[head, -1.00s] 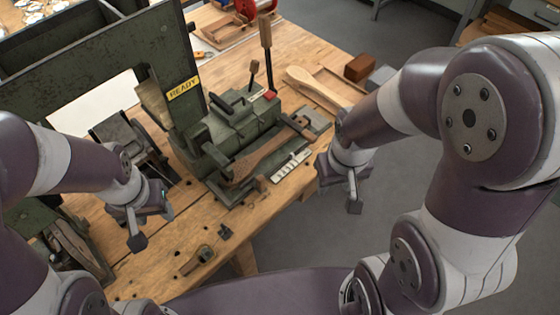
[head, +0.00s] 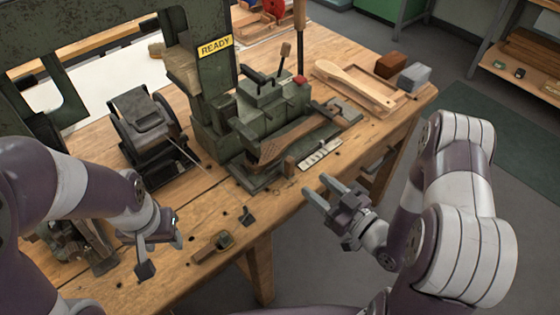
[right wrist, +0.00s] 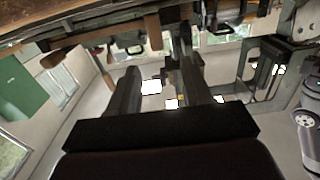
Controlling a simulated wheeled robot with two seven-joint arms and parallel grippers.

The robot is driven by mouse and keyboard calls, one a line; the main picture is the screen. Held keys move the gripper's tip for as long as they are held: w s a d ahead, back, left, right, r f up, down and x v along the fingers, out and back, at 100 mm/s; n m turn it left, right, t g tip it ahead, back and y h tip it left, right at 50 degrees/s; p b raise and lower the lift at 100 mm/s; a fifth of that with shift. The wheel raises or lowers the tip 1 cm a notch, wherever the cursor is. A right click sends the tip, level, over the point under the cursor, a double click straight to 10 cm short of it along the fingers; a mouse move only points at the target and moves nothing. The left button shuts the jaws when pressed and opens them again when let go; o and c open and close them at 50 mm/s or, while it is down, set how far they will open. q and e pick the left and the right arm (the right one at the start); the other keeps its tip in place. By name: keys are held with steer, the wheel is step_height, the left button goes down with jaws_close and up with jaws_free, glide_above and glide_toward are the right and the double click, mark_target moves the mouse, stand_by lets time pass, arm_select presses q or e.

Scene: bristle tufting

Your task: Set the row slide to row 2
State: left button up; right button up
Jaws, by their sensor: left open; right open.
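The green tufting machine (head: 262,118) stands on the wooden bench, with a yellow READY sign (head: 215,47) on its post. A brown wooden brush body (head: 290,138) lies along its front on a dark slide base. A pale marked strip (head: 320,154) lies in front of it at the right; its marks are too small to read. My right gripper (head: 328,196) is open and empty, off the bench's front edge and apart from the slide. Its two fingers also show in the right wrist view (right wrist: 165,85). My left gripper (head: 162,262) is open and empty over the bench's near left.
A dark reel-like device (head: 148,135) stands left of the machine. A small wooden-backed brush (head: 212,247) lies near the front edge. A pale paddle-shaped brush blank (head: 355,85), a brown block (head: 391,64) and a grey block (head: 414,77) are at the right.

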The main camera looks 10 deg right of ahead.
mark_target(293, 163)
steer(key=x, duration=1.2)
steer(key=shift+w+r+p, duration=0.2)
steer(key=shift+w+p, duration=0.1)
steer(key=shift+w, duration=0.2)
